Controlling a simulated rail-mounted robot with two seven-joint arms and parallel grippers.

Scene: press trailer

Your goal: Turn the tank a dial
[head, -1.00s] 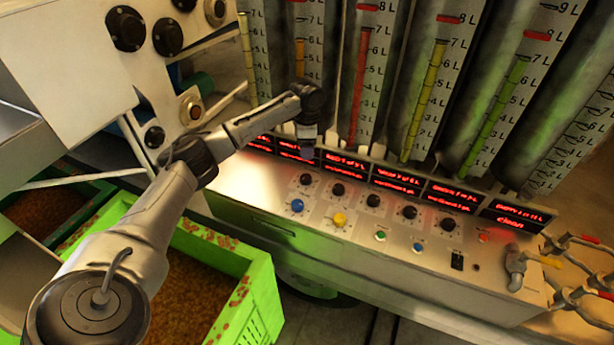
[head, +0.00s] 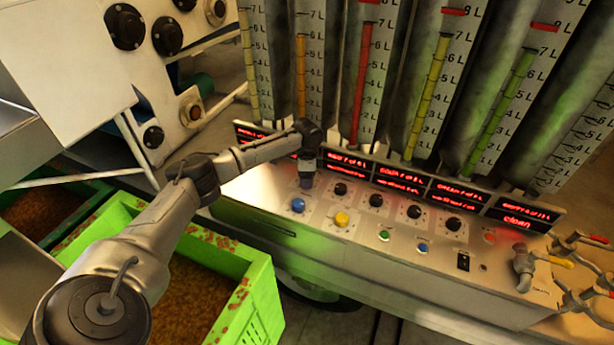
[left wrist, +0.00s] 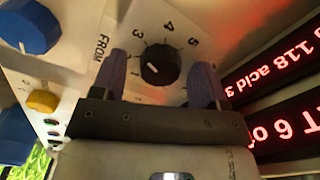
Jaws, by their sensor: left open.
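A black dial knob (left wrist: 160,66) on a numbered plate shows in the left wrist view, with "FROM" printed beside it. Its white mark is on the left side, near the 1. My left gripper (left wrist: 160,84) is open, with one finger on each side of this knob; I cannot tell whether they touch it. In the head view my left gripper (head: 306,181) is over the left end of the row of black dials and hides the leftmost one. No letter naming tank a is readable. My right gripper is not in view.
Other black dials (head: 376,200) continue to the right. A blue knob (head: 298,205) and a yellow knob (head: 342,219) sit in front. Red-lit displays (head: 400,182) and tall graduated tubes (head: 430,90) stand behind. Valves (head: 524,265) jut out at right. A green crate (head: 262,290) is at lower left.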

